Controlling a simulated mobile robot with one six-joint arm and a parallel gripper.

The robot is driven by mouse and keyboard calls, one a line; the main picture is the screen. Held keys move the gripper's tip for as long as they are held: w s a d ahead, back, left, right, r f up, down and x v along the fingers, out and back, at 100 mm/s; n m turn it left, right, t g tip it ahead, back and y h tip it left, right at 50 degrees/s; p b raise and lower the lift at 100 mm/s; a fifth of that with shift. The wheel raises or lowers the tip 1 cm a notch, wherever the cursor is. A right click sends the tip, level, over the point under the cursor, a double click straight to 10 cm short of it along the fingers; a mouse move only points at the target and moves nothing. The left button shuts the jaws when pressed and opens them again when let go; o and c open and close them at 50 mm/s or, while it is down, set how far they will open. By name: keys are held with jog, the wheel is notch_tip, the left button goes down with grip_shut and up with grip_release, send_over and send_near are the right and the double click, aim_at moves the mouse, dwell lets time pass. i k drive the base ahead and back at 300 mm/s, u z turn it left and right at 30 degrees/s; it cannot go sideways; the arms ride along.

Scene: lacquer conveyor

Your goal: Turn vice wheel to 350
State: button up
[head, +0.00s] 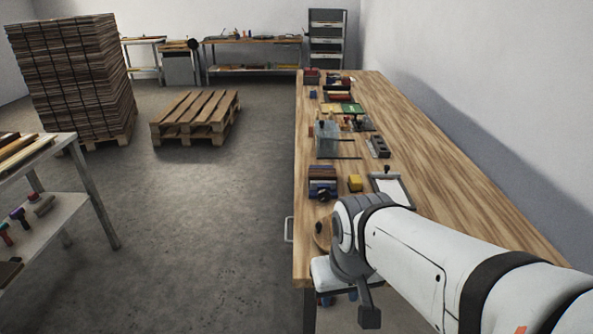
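My white arm reaches in from the lower right over the near end of the wooden workbench (430,175). A dark grey part at its end, which looks like my gripper (369,312), points down by the bench's near edge. Its fingers cannot be made out, so I cannot tell whether it is open or shut. I cannot clearly identify the vice wheel or read any setting on it. A round wooden piece (322,240) with a dark knob (319,227) shows just left of the arm, partly hidden by it.
A shelf table (85,160) stands at left, pallets (197,112) behind. The floor between is clear.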

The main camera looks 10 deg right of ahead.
aim_at(324, 195)
jog(key=z, duration=2.7)
jog(key=k, duration=0.8)
jog(key=u, duration=1.9)
jog(key=i, duration=1)
